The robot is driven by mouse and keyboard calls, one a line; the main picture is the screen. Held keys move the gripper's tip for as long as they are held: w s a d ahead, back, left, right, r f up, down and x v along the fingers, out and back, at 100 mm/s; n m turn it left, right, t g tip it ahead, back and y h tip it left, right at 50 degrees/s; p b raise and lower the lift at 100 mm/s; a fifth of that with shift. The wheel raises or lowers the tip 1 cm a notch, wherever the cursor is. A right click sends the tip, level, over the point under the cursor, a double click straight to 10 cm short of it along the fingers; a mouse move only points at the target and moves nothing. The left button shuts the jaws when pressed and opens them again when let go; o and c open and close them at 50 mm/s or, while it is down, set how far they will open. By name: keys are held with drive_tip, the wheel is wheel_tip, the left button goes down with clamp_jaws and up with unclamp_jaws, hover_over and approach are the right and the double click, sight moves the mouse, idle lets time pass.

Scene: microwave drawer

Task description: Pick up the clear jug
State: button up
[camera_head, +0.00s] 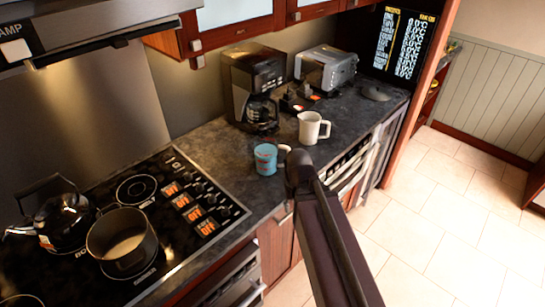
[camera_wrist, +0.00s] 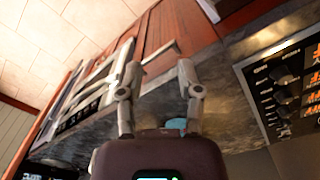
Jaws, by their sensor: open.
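A pale, whitish jug (camera_head: 311,128) with a handle on its right stands upright on the dark counter in the head view. It looks more cream than clear. A blue mug (camera_head: 265,158) stands in front of it, to the left. My gripper (camera_wrist: 158,75) is open and empty in the wrist view, its two fingers apart over the counter edge. A small blue patch (camera_wrist: 176,124) shows between the fingers, mostly hidden by my gripper body. The jug cannot be made out in the wrist view. In the head view my arm ends beside the blue mug, with the fingers mostly hidden.
A coffee maker (camera_head: 256,88) with a dark carafe and a toaster (camera_head: 327,70) stand behind the jug. At left, the black stove (camera_head: 170,225) holds a kettle (camera_head: 62,218) and a pot (camera_head: 122,240). Tiled floor (camera_head: 430,215) is open at right.

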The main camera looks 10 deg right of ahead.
drive_tip(key=shift+d, duration=0.1)
drive_tip(key=t+p, duration=0.5)
drive_tip(key=p, duration=0.8)
approach(278, 142)
drive_tip(key=shift+w+r, duration=0.15)
drive_tip(key=shift+r, duration=0.8)
drive_tip(key=shift+b, duration=0.3)
drive_tip(key=shift+g, duration=0.3)
drive_tip(key=b+x, duration=0.8)
drive_tip(key=shift+w+f, duration=0.1)
drive_tip(key=shift+f, duration=0.15)
drive_tip(key=shift+f, duration=0.1)
drive_tip(key=b+x, duration=0.3)
drive_tip(key=shift+b+x, duration=0.9)
drive_tip(key=shift+x, duration=0.1)
